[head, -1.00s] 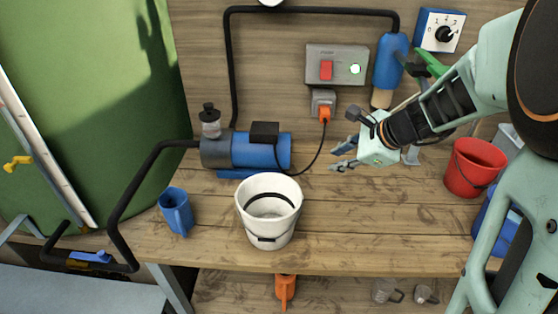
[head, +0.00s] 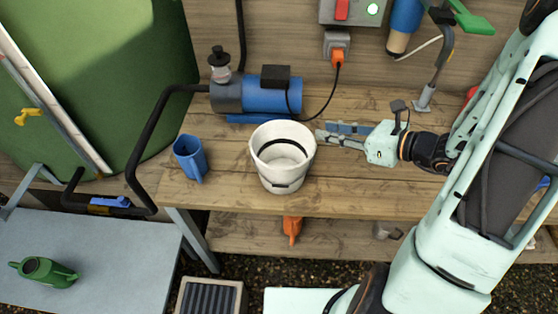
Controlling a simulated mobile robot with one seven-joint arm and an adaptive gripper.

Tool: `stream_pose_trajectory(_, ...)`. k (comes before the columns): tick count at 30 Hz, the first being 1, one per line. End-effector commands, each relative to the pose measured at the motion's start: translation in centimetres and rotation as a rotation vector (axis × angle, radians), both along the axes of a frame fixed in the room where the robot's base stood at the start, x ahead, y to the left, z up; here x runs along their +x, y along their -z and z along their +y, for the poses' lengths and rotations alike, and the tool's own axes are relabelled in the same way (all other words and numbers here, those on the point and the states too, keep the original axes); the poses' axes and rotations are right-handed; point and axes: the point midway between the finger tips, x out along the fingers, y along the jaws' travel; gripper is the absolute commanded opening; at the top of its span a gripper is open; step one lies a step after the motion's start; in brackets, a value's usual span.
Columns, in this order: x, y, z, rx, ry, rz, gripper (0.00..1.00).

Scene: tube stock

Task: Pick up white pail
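The white pail (head: 284,172) stands upright on the wooden workbench (head: 230,198), near its front edge. Its open top faces up and a dark handle band shows across its inside. My gripper (head: 322,134) is just to the right of the pail's rim, with its fingers pointing left toward it. The fingers look spread apart with nothing between them. Whether a fingertip touches the rim cannot be told from this view.
A blue jug (head: 190,158) stands left of the pail. A blue pump (head: 258,96) with a black hose sits behind it. A green watering can (head: 44,272) is on the grey table (head: 110,245) at lower left.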

Motion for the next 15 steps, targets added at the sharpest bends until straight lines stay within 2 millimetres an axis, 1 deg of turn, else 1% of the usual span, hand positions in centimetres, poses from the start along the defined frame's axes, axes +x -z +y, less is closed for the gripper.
stream_pose_trajectory(1, 0.4, 0.4, 0.8, 0.001, -0.004, 0.003, 0.23)
stream_pose_trajectory(3, 1.0, 0.8, 1.5, 0.0, -0.004, 0.002, 0.23)
stream_pose_trajectory(11, 2.2, 1.6, 3.1, -0.002, -0.003, 0.002, 0.23)
stream_pose_trajectory(15, 3.3, 2.5, 4.9, -0.002, -0.005, 0.003, 0.23)
